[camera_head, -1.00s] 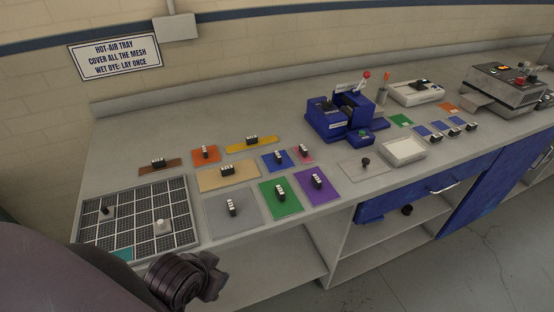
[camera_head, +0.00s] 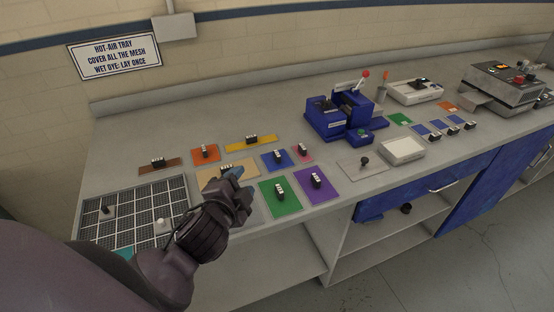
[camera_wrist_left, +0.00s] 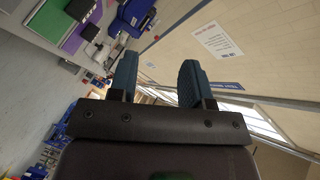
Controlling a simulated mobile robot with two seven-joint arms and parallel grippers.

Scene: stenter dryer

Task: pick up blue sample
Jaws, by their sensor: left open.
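The blue sample (camera_head: 268,162) is a small blue square with a black, white-marked handle (camera_head: 278,155). It lies flat on the bench, between the tan sample (camera_head: 243,164) and the pink one (camera_head: 309,158). My left gripper (camera_head: 236,174) is above the tan and grey samples, to the left of the blue sample and apart from it. Its two fingers (camera_wrist_left: 158,72) are spread and empty in the left wrist view. The gripper hides most of the grey sample and part of the tan one. My right gripper is not in view.
Green (camera_head: 276,205) and purple (camera_head: 327,196) samples lie in front of the blue one. Orange, yellow and brown samples lie behind and left. A mesh tray (camera_head: 132,190) is at left; a blue device (camera_head: 325,125) stands to the right. Smaller blue squares (camera_head: 423,131) lie farther right.

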